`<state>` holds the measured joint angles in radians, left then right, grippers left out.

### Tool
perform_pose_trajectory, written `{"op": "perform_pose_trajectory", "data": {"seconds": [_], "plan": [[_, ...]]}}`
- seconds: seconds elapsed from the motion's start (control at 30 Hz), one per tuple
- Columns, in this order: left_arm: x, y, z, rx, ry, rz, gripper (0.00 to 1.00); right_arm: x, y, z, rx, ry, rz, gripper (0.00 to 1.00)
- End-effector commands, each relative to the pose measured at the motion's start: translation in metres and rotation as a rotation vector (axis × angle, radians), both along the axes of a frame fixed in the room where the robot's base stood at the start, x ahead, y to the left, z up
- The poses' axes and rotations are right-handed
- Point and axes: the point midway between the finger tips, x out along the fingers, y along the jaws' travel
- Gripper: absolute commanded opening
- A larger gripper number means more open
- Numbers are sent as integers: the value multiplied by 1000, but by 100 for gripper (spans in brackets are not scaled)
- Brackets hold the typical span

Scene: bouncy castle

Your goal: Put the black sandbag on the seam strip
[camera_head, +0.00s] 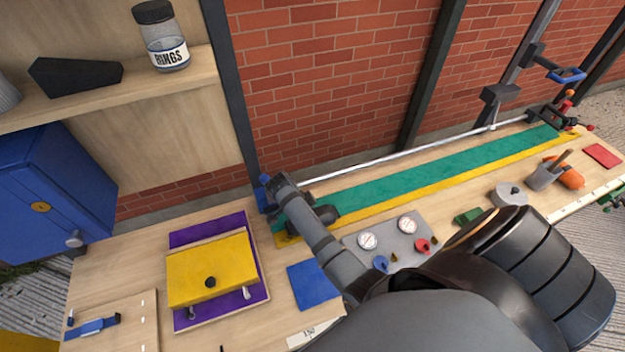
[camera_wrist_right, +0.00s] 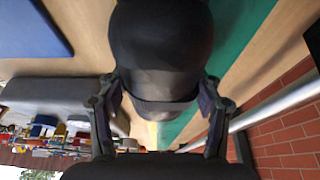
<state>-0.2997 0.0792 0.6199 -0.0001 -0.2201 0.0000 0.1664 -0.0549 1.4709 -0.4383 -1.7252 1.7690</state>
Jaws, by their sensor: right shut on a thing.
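The black sandbag (camera_wrist_right: 160,45) is a dark rounded bulk between the fingers of my right gripper (camera_wrist_right: 160,92) in the right wrist view. The gripper is shut on it and hides part of it. In the head view, my right arm reaches to the near left end of the seam strip (camera_head: 440,168), a long green band with yellow along its front edge. The strip also shows in the wrist view (camera_wrist_right: 238,35), behind the bag. I cannot tell whether the bag touches it. My left gripper is not in view.
A grey gauge panel (camera_head: 392,249) and a blue square (camera_head: 313,284) lie in front of the strip. A yellow box (camera_head: 212,268) on a purple mat (camera_head: 205,231) is at the left. A metal rod (camera_head: 400,153) runs behind the strip. The strip's middle is clear.

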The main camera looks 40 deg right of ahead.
Motion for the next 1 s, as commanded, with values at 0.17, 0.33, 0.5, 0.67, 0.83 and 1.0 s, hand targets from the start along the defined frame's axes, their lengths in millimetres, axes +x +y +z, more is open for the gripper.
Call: {"op": "perform_pose_trajectory", "data": {"seconds": [0.17, 0.33, 0.5, 0.67, 0.83, 1.0], "plan": [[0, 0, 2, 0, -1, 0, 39, 1, -1, -3, -1, -4, 0, 3], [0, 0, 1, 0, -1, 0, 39, 1, -1, -4, -1, -4, 0, 3], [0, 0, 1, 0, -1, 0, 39, 0, 0, -5, 1, -1, 0, 86], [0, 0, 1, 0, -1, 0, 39, 0, 0, -5, 1, -1, 0, 88], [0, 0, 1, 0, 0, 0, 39, 0, 0, -4, 1, -1, 0, 88], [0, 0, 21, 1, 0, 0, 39, 2, 5, 16, 2, -1, 0, 88]]}}
